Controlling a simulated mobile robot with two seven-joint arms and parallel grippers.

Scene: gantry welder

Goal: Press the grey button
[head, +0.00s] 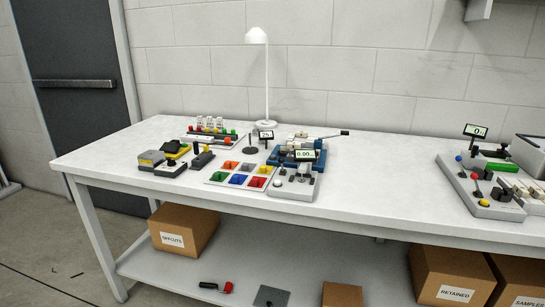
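No gripper of mine is in this view. A white workbench (372,198) runs across the room and bears several small devices. The parts are small, and I cannot tell which one is the grey button.
A tray of coloured compartments (213,179), a blue device (293,161) and a white lamp (266,85) stand on the bench. The bench middle is clear. Cardboard boxes (183,232) (447,275) sit below. A dark door (78,75) is at left.

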